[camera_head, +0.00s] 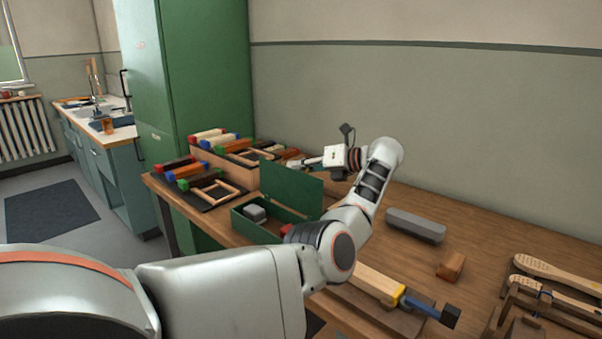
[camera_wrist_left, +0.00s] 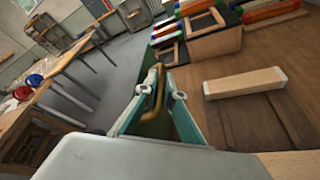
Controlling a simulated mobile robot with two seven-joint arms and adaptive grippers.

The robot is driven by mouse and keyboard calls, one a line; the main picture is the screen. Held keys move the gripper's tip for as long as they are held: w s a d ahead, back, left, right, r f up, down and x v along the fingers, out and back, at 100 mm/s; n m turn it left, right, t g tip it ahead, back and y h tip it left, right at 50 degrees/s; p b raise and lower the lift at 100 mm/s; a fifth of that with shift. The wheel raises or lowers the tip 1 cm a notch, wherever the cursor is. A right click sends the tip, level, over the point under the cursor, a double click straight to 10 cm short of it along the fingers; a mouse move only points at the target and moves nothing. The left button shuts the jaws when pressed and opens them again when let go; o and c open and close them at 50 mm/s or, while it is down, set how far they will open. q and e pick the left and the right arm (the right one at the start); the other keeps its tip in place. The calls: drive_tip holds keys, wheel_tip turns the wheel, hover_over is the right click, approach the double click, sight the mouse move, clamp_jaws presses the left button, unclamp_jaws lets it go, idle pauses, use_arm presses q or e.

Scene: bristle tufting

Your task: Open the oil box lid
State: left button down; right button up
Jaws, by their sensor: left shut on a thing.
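The green oil box (camera_head: 238,222) sits on the workbench with its green lid (camera_head: 292,187) standing raised at the back. A grey block (camera_head: 255,213) lies inside the box. My left gripper (camera_head: 311,162) is behind the lid's top edge, pointing left. In the left wrist view, my left gripper (camera_wrist_left: 160,92) is shut on a curved brass handle (camera_wrist_left: 156,97), with green surface beside it that looks like the lid. In the head view my arm hides the right end of the box and the handle is not visible. My right gripper is not in view.
The wooden workbench (camera_head: 480,229) holds a grey bar (camera_head: 415,225), a small brown block (camera_head: 451,266) and brush-shaped wooden pieces (camera_head: 555,273) at right. Coloured blocks and frames on dark trays (camera_head: 216,193) stand left of the lid. A tall green cabinet (camera_head: 205,75) rises behind.

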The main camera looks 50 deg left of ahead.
use_arm(q)
drive_tip(key=shift+w+f+b, duration=0.45)
drive_tip(key=shift+w+b, duration=0.2)
drive_tip(key=shift+w, duration=0.15)
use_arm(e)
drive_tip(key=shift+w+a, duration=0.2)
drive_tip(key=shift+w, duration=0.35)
use_arm(q)
drive_tip(key=c, duration=2.4)
unclamp_jaws()
drive_tip(key=v, duration=0.7)
drive_tip(key=shift+d, duration=0.2)
